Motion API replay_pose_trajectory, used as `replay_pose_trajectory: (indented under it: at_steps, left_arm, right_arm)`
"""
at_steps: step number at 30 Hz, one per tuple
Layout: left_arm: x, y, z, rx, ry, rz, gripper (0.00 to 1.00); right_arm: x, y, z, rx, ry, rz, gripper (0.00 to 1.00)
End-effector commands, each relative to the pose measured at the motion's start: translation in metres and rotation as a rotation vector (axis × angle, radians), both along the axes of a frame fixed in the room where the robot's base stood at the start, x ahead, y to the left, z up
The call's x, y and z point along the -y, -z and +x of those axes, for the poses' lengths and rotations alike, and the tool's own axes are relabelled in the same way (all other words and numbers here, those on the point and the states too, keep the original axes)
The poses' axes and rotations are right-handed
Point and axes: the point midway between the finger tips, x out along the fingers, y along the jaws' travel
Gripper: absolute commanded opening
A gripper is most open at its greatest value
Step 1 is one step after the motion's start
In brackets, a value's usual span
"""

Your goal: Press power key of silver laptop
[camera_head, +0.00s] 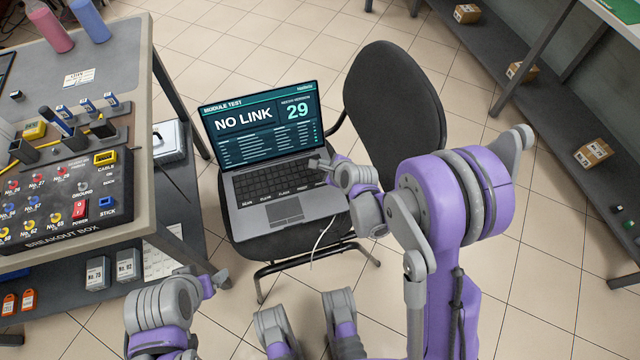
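The silver laptop (322,207) sits open on the seat of a black chair. Its lit screen (262,117) reads "MODULE TEST", "NO LINK" and "29". My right gripper (318,164) is at the upper right corner of the keyboard (275,182), just below the screen's lower right edge. It covers that corner, so the power key is hidden or too small to make out. Whether the fingertips touch a key cannot be told. My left gripper (218,281) is low, left of the chair and away from the laptop. Whether either gripper is open or shut is unclear.
The black chair (393,100) stands on a tiled floor. A workbench with a breakout box (75,208) and bottles is at the left. A white cable (322,238) hangs at the laptop's front right. Shelves with small boxes (592,153) line the right.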

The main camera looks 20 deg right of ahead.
Motion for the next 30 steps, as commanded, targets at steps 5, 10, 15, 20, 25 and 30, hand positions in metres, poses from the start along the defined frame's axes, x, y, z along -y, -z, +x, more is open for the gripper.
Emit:
replay_pose_trajectory:
  at_steps: [5,10,15,20,25,30]
  left_arm:
    - [0.000,-0.001,0.000,0.000,0.000,0.000,0.81]
    - [0.000,0.001,0.000,0.000,0.000,0.000,0.81]
    - [0.000,0.008,0.001,-0.003,0.000,0.000,0.81]
    - [0.000,0.022,0.002,-0.008,0.000,0.000,0.81]
    - [0.000,0.041,0.004,-0.014,0.000,0.000,0.81]
    - [0.000,0.062,0.007,-0.019,0.000,0.000,0.81]
  right_arm:
    - [0.000,-0.001,0.000,0.000,-0.001,-0.001,0.00]
    - [0.000,0.001,0.000,-0.001,-0.001,-0.002,0.00]
    - [0.000,0.011,0.000,-0.001,-0.002,-0.002,0.00]
    - [0.000,0.029,0.000,-0.002,-0.003,-0.002,0.00]
    - [0.000,0.055,0.000,-0.002,-0.003,-0.002,0.00]
    - [0.000,0.078,0.000,-0.003,-0.003,-0.002,0.00]
